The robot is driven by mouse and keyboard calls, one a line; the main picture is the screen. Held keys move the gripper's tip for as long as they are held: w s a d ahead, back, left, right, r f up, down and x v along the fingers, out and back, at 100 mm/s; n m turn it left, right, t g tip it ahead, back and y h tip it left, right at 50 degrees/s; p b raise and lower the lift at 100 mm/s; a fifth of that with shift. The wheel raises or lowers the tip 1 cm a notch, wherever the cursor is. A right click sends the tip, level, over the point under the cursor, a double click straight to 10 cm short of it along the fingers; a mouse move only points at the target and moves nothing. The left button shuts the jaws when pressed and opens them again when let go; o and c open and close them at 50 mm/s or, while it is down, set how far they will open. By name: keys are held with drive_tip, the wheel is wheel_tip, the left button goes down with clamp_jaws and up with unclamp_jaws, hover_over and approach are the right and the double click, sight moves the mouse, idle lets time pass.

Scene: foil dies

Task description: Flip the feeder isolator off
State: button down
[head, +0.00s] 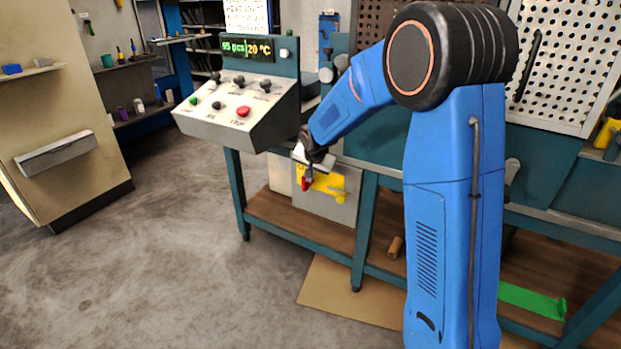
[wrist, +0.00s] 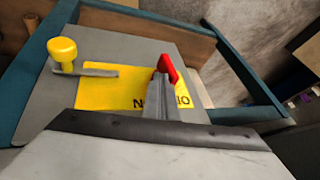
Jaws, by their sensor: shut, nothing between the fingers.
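A grey box (head: 325,208) under the bench carries a yellow plate (head: 328,181) and a red handle (head: 307,184); I take this to be the isolator. In the wrist view the red handle (wrist: 167,68) stands out from the yellow plate (wrist: 105,92), whose black lettering is partly hidden by my gripper. My gripper (wrist: 160,80) is shut and empty, its tips right at the red handle; I cannot tell whether they touch. In the head view my gripper (head: 309,173) is in front of the box's left part.
A yellow knob on a stem (wrist: 62,52) sticks out left of the plate in the wrist view. A console (head: 240,105) with buttons and levers stands on the bench above left. Teal bench legs (head: 364,232) flank the box. Open floor (head: 150,240) lies to the left.

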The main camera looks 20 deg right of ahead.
drive_tip(key=shift+w+a, duration=0.15)
drive_tip(key=shift+w+a+r+n+g+h, duration=0.15)
drive_tip(key=shift+w+a+n+g+h, duration=0.15)
drive_tip(key=shift+g+h, duration=0.45)
drive_tip(key=shift+w+a+r+n+g+h, duration=0.1)
drive_tip(key=shift+w+a+n+g+h, duration=0.2)
drive_tip(key=shift+g+h, duration=0.4)
drive_tip(key=shift+w+a, duration=0.55)
drive_tip(key=shift+w+a+f, duration=0.15)
drive_tip(key=shift+w+a, duration=0.35)
drive_tip(key=v, duration=1.7)
drive_tip(key=shift+r, duration=0.2)
